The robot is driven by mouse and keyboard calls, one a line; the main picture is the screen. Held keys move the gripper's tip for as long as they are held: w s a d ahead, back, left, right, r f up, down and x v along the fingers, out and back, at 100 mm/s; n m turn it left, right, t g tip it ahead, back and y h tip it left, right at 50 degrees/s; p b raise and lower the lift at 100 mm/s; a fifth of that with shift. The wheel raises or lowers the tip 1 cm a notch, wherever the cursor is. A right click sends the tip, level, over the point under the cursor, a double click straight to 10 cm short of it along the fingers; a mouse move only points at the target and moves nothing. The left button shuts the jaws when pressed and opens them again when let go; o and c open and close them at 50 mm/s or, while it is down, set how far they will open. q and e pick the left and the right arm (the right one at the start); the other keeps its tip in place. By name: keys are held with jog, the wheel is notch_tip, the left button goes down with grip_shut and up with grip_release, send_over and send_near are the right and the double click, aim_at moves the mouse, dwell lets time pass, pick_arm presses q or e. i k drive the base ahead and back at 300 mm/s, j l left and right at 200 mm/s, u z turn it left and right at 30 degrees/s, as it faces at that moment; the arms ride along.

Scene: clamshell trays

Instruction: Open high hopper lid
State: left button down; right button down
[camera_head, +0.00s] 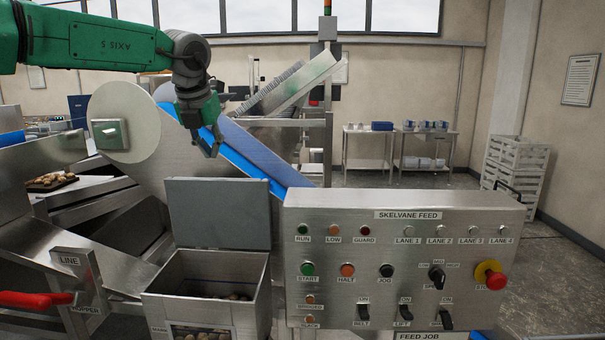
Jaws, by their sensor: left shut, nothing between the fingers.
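A steel hopper box (253,296) stands low in the middle, left of the control panel. My left gripper (212,148) is shut and empty. It points down above the lid in the picture, in front of the blue conveyor, and appears apart from the lid. My right gripper is not in view.
A control panel (345,225) labelled SKELVANE FEED, with buttons, switches and a red stop knob (495,280), fills the right front. A red-handled lever (35,300) is at the lower left. A blue inclined conveyor (255,165) runs behind the lid.

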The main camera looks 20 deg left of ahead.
aim_at(213, 213)
jog(key=k+l, duration=0.15)
jog(key=k, duration=0.35)
jog(key=k+l, duration=0.15)
jog(key=k, duration=0.3)
